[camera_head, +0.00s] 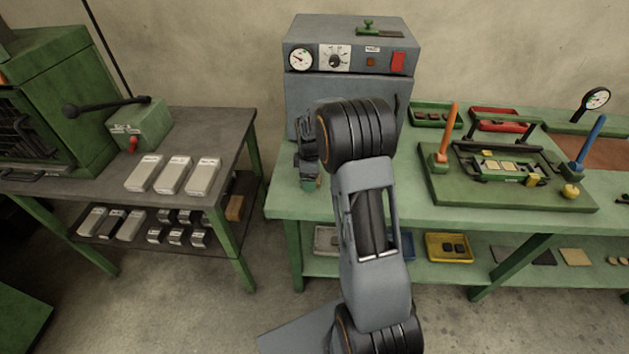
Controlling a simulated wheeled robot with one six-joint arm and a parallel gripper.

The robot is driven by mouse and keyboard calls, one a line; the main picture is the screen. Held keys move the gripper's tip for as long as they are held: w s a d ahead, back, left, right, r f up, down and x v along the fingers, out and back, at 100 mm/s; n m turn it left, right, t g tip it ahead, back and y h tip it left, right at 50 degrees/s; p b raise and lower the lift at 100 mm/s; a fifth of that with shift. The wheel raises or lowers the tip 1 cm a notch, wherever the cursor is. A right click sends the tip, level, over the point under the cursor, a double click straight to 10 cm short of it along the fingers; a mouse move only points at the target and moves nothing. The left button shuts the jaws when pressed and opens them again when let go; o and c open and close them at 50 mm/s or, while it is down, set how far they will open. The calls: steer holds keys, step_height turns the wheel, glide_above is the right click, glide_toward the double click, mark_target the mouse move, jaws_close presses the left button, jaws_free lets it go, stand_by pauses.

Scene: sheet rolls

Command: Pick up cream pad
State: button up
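A flat cream square pad (575,257) lies on the lower shelf of the green bench at the right, beside a dark pad (543,257). Small cream pieces (498,165) also sit in the fixture on the benchtop. My gripper (308,180) hangs over the left end of the green benchtop, in front of the grey oven, far from the cream pad on the shelf. The fingers are too small and dark to tell open from shut.
The grey oven (300,92) stands behind my arm. The fixture board (450,193) carries upright orange (449,130) and blue (590,142) handles. A yellow tray (449,248) is on the lower shelf. A grey-topped table (215,125) with metal blocks stands left. The benchtop's left front is clear.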

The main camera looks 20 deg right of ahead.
steer(key=shift+f, duration=0.2)
steer(key=shift+c, duration=0.4)
steer(key=c, duration=0.9)
steer(key=shift+r, duration=0.1)
